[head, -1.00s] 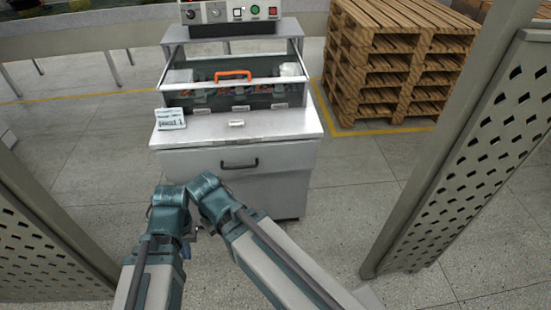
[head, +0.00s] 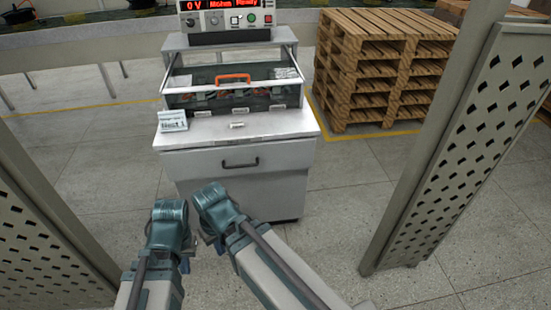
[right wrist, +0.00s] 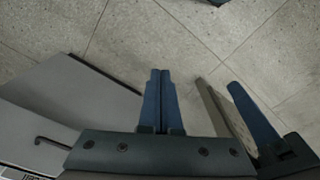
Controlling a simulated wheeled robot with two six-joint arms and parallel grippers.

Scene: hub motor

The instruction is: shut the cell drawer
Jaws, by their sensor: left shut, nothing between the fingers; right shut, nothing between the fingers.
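The cell drawer (head: 205,166) is the pale grey front with a black bar handle (head: 239,163), just under the test bench's worktop. I see no clear gap around it, but from this angle I cannot tell whether it stands slightly out. My left gripper (right wrist: 234,88) and right gripper (right wrist: 160,74) show at close range in the right wrist view. Both are shut and empty, over floor beside the cabinet. In the head view both wrists are below and in front of the drawer, and the fingertips are mostly hidden. The handle also shows in the right wrist view (right wrist: 51,143), apart from both grippers.
On the worktop (head: 270,124) are a small white device (head: 173,121) and a clear-lidded case with an orange handle (head: 233,78). A tester (head: 226,18) with a red display stands behind. Perforated posts (head: 450,150) flank me; stacked pallets (head: 380,65) stand at right.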

